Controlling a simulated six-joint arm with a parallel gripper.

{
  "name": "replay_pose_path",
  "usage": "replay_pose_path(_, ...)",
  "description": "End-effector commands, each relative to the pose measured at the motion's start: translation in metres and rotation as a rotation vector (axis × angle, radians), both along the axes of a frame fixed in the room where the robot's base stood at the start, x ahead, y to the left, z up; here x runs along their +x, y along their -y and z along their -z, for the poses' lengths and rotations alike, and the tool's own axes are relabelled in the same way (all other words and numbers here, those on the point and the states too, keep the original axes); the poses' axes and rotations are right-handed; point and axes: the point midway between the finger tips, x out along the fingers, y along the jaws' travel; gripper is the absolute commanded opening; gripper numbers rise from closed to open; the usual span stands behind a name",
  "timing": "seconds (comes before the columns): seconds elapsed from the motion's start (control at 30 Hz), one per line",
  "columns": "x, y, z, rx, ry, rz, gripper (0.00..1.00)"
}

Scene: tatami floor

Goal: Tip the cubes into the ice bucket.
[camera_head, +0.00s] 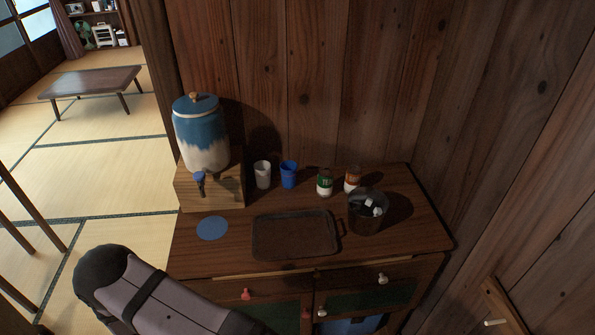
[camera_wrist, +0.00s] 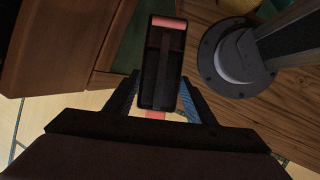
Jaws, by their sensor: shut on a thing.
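The ice bucket (camera_head: 362,227) is a dark round vessel at the right of the cabinet top in the head view. Several pale cubes (camera_head: 372,208) show inside its mouth. My gripper (camera_wrist: 160,112) shows in the wrist view, with blue-faced fingers shut on a narrow dark hollow container (camera_wrist: 163,65). This container has a pink far end, and a bit of pink shows between the fingers. I see no cubes in it; its inside is dark. In the head view my gripper is out of the picture, with only part of my arm at lower left.
On the cabinet top stand a dark tray (camera_head: 295,253), a blue disc (camera_head: 212,228), a white cup (camera_head: 262,175), a blue cup (camera_head: 288,174), two cans (camera_head: 324,183) and a blue-white dispenser (camera_head: 201,135) on a wooden stand. Plank walls close off the back and right.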

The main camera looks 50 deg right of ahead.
Motion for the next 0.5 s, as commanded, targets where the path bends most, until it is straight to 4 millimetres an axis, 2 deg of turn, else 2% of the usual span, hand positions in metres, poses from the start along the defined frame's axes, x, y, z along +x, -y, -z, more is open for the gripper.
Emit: replay_pose_path(0.5,0.0005,0.0011,-0.0070,0.049,-0.091,0.004,0.19)
